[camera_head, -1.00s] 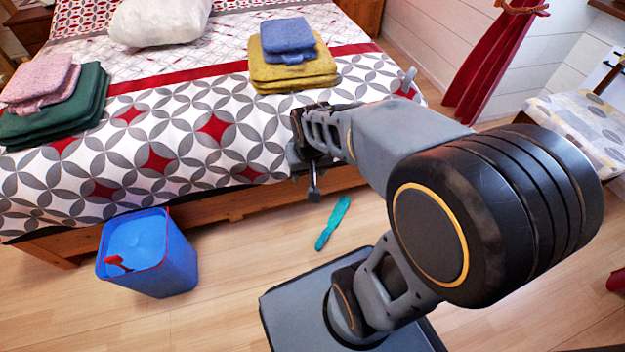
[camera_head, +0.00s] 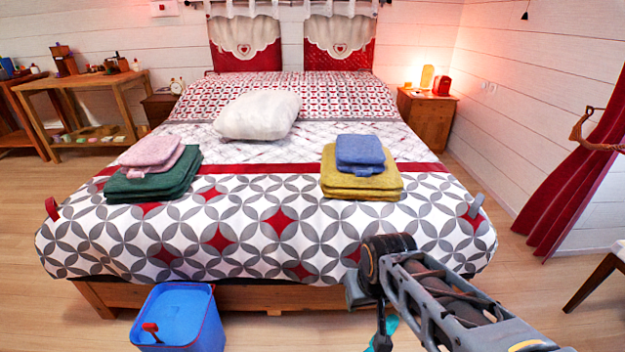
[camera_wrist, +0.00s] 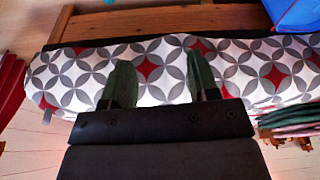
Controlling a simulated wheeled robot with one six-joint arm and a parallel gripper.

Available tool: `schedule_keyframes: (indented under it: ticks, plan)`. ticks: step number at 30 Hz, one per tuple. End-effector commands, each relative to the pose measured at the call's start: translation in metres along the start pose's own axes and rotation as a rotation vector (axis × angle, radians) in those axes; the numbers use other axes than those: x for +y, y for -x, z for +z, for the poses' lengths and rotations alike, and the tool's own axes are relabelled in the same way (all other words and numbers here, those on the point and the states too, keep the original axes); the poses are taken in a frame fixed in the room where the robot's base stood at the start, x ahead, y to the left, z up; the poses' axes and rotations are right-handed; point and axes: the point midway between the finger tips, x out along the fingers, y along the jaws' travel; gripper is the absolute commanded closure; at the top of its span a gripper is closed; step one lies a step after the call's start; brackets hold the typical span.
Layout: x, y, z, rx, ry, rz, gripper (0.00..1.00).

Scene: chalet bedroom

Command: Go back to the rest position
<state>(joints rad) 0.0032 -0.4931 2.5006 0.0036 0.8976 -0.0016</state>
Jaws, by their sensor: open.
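My gripper (camera_wrist: 158,88) shows in the wrist view with its two dark green fingers apart and nothing between them. In that view the patterned bed cover lies beyond the fingers. In the head view my arm reaches in from the lower right, and its wrist end is in front of the bed's (camera_head: 240,240) foot, right of the middle. The fingertips cannot be made out there.
A blue bin (camera_head: 180,315) stands on the floor at the bed's foot. Folded green and pink cloths (camera_head: 155,185) and yellow and blue cloths (camera_head: 350,185) lie on the bed. A white pillow (camera_head: 257,115) lies farther back. A teal object (camera_head: 385,335) is partly hidden behind my arm.

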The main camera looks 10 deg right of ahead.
Motion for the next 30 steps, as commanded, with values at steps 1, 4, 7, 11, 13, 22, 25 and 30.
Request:
schedule_keyframes:
  ticks: [1, 4, 7, 11, 13, 22, 25, 30]
  plan:
    - [0.0, 0.016, -0.004, 0.003, 0.002, 0.0, 0.45]
    - [-0.001, 0.039, -0.011, 0.007, 0.008, 0.0, 0.45]
    - [-0.001, 0.07, -0.019, 0.012, 0.015, 0.0, 0.45]
    - [-0.002, 0.118, -0.032, 0.021, 0.027, 0.0, 0.45]
    - [-0.003, 0.146, -0.04, 0.026, 0.034, 0.0, 0.45]
    - [-0.004, 0.267, -0.071, 0.051, 0.064, 0.0, 0.45]
    - [-0.005, 0.305, -0.08, 0.061, 0.064, 0.0, 0.45]
    - [-0.005, 0.346, -0.083, 0.076, 0.033, -0.003, 0.45]
